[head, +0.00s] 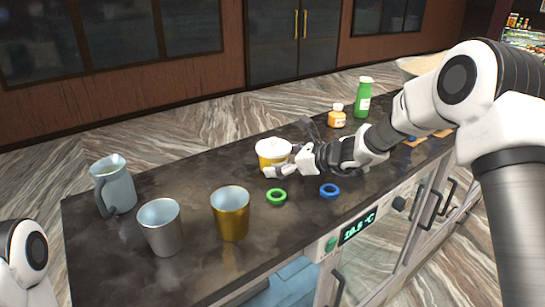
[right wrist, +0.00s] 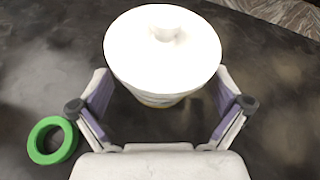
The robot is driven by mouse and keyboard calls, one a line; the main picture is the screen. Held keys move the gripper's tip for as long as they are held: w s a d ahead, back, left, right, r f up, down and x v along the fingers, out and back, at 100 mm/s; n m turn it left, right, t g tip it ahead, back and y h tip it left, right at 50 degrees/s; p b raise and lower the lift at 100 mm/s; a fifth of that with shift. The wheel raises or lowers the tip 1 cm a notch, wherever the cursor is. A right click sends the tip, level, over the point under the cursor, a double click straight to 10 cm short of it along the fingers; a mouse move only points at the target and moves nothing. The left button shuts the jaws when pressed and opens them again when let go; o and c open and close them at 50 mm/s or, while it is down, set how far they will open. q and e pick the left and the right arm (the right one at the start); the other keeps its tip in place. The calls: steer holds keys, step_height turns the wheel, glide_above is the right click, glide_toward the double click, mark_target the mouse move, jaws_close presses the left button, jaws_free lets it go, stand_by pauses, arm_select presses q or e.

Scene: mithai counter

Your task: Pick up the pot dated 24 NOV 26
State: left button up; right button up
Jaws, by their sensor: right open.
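A yellow pot with a white knobbed lid (head: 273,152) stands upright on the dark counter. In the right wrist view the same pot's white lid (right wrist: 162,60) fills the upper middle. No date can be read on it in either view. My right gripper (head: 282,166) is at the pot's near right side. In the right wrist view its open fingers (right wrist: 160,108) stand left and right of the pot's lower part, with gaps on both sides. My left gripper is not in view; only part of my left arm shows at the lower left.
A green ring (head: 276,196) and a blue ring (head: 329,190) lie in front of the pot. A gold tumbler (head: 231,215), a steel tumbler (head: 160,228) and a grey-blue jug (head: 115,185) stand at left. An orange jar (head: 337,116) and a green bottle (head: 363,97) stand behind right.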

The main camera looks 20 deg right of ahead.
steer(key=shift+w+a+f, duration=0.35)
steer(key=shift+w+f, duration=0.15)
steer(key=shift+w, duration=0.3)
steer(key=shift+s+r, duration=0.2)
steer(key=shift+s, duration=0.1)
steer(key=shift+c, duration=1.1)
steer(key=shift+s, duration=0.1)
steer(key=c, duration=1)
steer(key=shift+o, duration=0.2)
steer(key=shift+r, duration=0.1)
